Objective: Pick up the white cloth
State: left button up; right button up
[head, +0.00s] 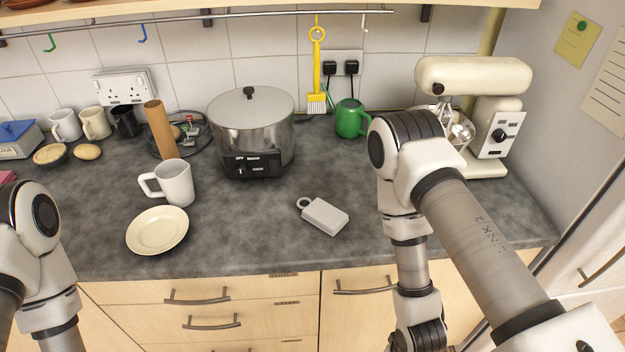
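I see no clearly recognisable white cloth in the head view. A small white, flat, block-like object (325,217) with a ring at its left end lies on the grey counter, right of the middle and near the front edge. My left arm shows at the lower left and my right arm at the right, but both grippers are out of view below the frame. Nothing rests on the white object, and neither arm touches it.
A cream plate (158,231) and a white jug (173,183) stand left of the white object on the counter (255,225). The counter around the white object is clear.

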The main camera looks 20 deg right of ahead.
aim_at(330, 220)
jog(key=j+z, duration=0.15)
jog(key=z, duration=0.25)
jog(key=j+z, duration=0.15)
jog(key=z, duration=0.25)
jog(key=k+j+z, duration=0.1)
jog(key=z, duration=0.35)
jog(key=j+z, duration=0.1)
jog(key=z, duration=0.3)
jog(key=k+j+z, duration=0.1)
jog(key=z, duration=0.3)
jog(key=k+j, duration=0.1)
jog(key=i, duration=0.25)
